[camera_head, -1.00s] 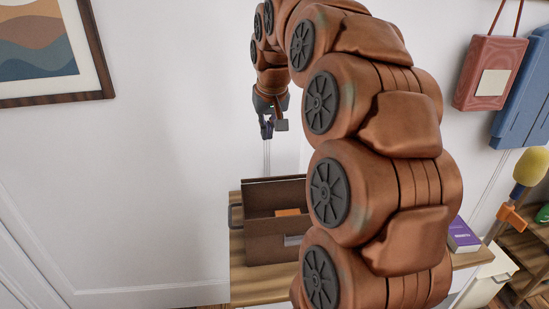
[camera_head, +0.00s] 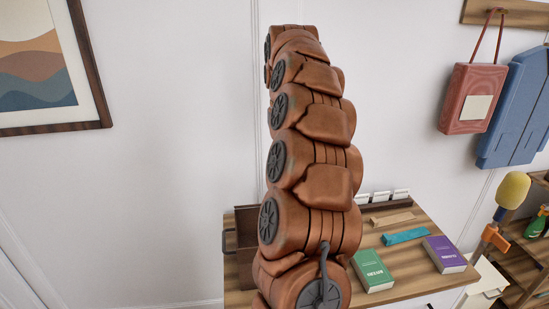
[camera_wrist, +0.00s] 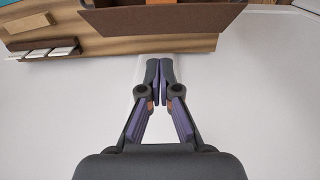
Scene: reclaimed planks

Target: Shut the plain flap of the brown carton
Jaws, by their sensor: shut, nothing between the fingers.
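The brown carton (camera_head: 246,240) stands on the wooden top at the left, mostly hidden behind my arm in the head view. Its left edge and a dark handle (camera_head: 225,241) show there. In the wrist view a brown panel of the carton (camera_wrist: 165,20) crosses the top edge, cut off by the frame; I cannot tell whether it is the plain flap or a wall. My gripper (camera_wrist: 160,62) is shut and empty, with its fingertips below that panel and apart from it in the picture. The gripper is hidden in the head view.
The wooden top (camera_head: 411,280) holds a card rack (camera_head: 385,207), a teal block (camera_head: 405,237), a green book (camera_head: 372,271) and a purple book (camera_head: 444,254) right of my arm. A white wall stands behind. A red bag (camera_head: 483,97) hangs at right.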

